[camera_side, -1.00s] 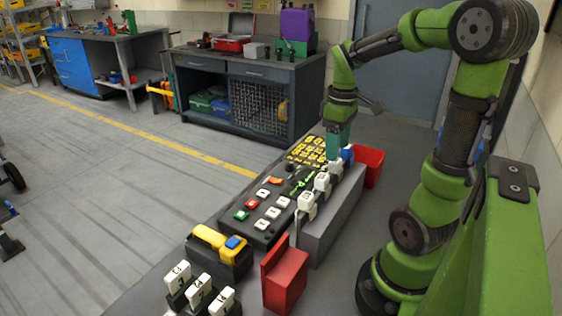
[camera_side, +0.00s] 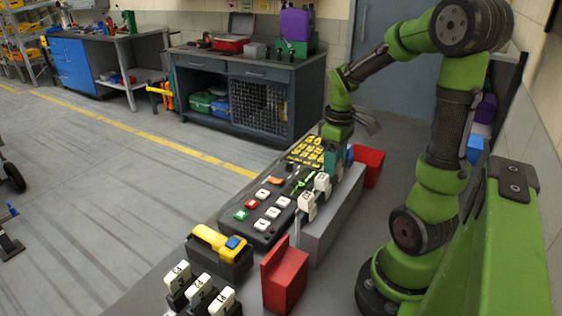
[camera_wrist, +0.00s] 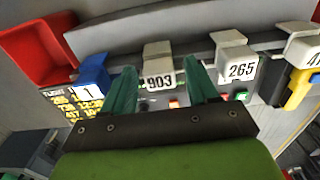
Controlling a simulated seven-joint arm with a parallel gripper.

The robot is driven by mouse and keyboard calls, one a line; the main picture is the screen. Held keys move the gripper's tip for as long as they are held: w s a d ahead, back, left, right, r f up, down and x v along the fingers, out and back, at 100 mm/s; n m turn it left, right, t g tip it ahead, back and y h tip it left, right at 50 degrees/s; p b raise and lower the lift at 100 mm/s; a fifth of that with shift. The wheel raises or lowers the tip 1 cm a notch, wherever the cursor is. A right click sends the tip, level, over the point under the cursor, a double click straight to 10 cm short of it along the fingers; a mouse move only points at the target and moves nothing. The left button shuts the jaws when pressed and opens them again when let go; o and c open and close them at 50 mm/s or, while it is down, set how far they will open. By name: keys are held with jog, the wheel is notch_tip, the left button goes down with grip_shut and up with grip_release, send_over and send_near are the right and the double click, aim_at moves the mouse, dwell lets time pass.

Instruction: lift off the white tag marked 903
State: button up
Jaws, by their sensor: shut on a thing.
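The white tag 903 (camera_wrist: 159,80) stands on the grey ledge (camera_side: 327,228), between my gripper's two green fingers in the wrist view. My gripper (camera_wrist: 161,84) is shut on it. In the side view my gripper (camera_side: 334,170) is down at the row of tags and hides most or all of 903. White tag 265 (camera_wrist: 240,70) stands just to the right of 903 in the wrist view, and a blue tag marked 1 (camera_wrist: 92,82) stands to the left. I cannot tell whether 903 still touches its seat.
A red bin (camera_side: 368,168) stands past the ledge's far end. A black panel (camera_side: 256,224) with buttons and yellow labels lies alongside the ledge.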

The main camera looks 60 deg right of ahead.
jog(key=shift+r, duration=0.1)
notch_tip(320, 180, up, 12)
jog(key=s, duration=1.3)
dwell(0.4)
